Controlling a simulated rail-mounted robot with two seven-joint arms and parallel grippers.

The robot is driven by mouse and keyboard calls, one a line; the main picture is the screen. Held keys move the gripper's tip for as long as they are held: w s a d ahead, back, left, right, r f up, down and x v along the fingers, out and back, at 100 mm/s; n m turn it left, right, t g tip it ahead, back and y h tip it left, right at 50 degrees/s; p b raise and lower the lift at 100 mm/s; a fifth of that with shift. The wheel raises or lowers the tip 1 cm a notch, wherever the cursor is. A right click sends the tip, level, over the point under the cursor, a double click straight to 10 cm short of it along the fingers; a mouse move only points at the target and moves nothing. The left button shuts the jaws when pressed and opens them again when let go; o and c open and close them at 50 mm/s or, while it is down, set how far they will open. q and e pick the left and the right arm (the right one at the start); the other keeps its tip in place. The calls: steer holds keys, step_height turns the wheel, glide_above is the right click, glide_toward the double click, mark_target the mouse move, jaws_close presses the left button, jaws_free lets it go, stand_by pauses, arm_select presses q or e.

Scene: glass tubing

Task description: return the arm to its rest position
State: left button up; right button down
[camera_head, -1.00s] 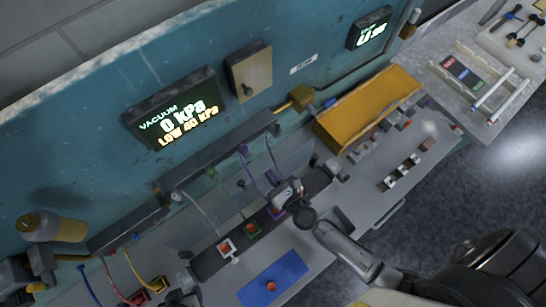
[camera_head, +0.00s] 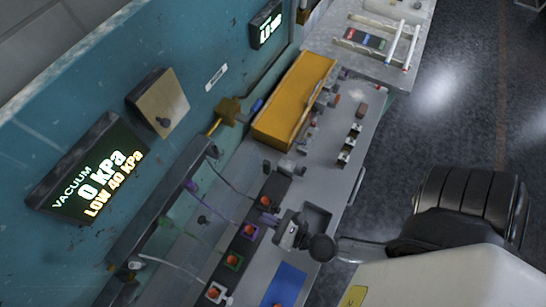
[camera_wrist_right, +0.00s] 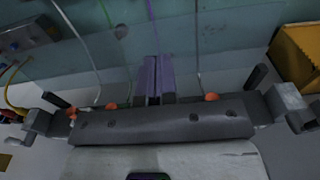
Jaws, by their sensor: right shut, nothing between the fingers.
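My right gripper (camera_head: 287,236) is over the grey bench, beside the dark strip of coloured sockets and close to the purple-framed socket (camera_head: 250,231). Its fingertips are small and hard to make out in the head view. In the right wrist view, the gripper (camera_wrist_right: 157,95) has its two fingers side by side at the middle, shut with nothing between them. The bench and wall lie beyond the fingers. My right arm reaches in from the right in the head view. My left gripper is in neither current view.
A teal wall with a vacuum display (camera_head: 88,185) stands at left. A yellow tray (camera_head: 292,100) sits up the bench. A blue mat (camera_head: 286,287) lies below the gripper. Hoses hang down to the sockets. Dark open floor (camera_head: 450,110) is at right.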

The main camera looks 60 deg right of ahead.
steer(key=shift+s+d+r, duration=0.1)
steer(key=shift+s, duration=0.85)
steer(key=s+a+f+n+g+y, duration=0.1)
steer(key=s+a+n+g+y, duration=0.2)
steer(key=n, duration=0.6)
steer(key=s+a+f+n+g+y, duration=0.1)
steer(key=a+n+g+y, duration=0.1)
steer(key=a+n+y, duration=0.5)
steer(key=s+d+f+n+g+h, duration=0.1)
steer(key=s+f+n+g+h, duration=0.2)
steer(key=n, duration=0.6)
steer(key=s+d+f+n+g+h, duration=0.1)
steer(key=s+d+f+n+g, duration=0.15)
steer(key=n+g, duration=0.45)
steer(key=d+r+n+h+p, duration=0.45)
steer(key=d+n+h, duration=0.2)
steer(key=d, duration=0.35)
steer(key=w+d+r+m+p, duration=0.1)
steer(key=w+r+p, duration=0.1)
steer(key=r, duration=0.3)
steer(key=w+d+r+m+t+h+p, duration=0.1)
steer(key=w+r+p, duration=0.2)
steer(key=r, duration=0.2)
steer(key=shift+w+d+r+t, duration=0.15)
steer(key=shift+d+t, duration=0.15)
steer(key=shift+d, duration=0.05)
